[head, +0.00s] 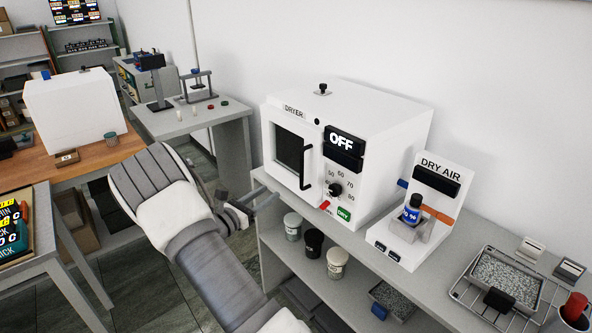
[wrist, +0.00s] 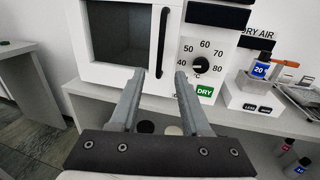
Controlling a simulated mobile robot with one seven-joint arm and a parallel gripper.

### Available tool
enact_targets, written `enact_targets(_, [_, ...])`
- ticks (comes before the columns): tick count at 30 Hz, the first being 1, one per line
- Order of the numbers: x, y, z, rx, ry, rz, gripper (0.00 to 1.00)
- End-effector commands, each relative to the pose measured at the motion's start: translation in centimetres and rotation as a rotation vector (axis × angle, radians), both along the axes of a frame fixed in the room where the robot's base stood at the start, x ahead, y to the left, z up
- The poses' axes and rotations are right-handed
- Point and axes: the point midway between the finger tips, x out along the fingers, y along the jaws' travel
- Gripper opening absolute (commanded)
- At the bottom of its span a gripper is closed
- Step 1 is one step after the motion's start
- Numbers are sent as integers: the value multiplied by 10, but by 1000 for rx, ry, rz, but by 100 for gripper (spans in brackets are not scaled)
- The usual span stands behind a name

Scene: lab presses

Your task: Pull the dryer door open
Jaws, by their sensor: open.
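The white dryer (head: 375,125) stands on the grey bench, its display reading OFF. Its door (head: 283,178) has a dark window and looks shut against the body. A black vertical bar handle (head: 306,168) is on the door's right side; it also shows in the wrist view (wrist: 162,40). My gripper (head: 263,205) is open and empty, in front of the dryer and below the handle's height in the head view. In the wrist view my gripper (wrist: 160,75) points at the dryer, with the handle's lower end between the fingertips in the picture. Contact cannot be told.
Right of the handle are a dial (head: 335,190) and a green DRY label (head: 344,214). A DRY AIR stand (head: 437,185) with a blue bottle (head: 412,210) stands to the right. The bench edge (head: 325,241) runs below the dryer, with jars on the shelf underneath. Open floor lies to the left.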

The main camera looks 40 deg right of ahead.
Motion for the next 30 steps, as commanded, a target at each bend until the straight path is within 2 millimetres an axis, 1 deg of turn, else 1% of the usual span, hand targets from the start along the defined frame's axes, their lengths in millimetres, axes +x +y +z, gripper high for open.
enact_targets(12, [22,-85,1,2,-1,-6,47])
enact_targets(18, [33,-124,1,3,-2,-6,47])
enact_targets(21, [38,-139,1,3,-2,-4,47])
enact_targets(24, [41,-149,1,3,-2,-4,47])
enact_targets(30, [44,-157,1,2,-1,-2,47])
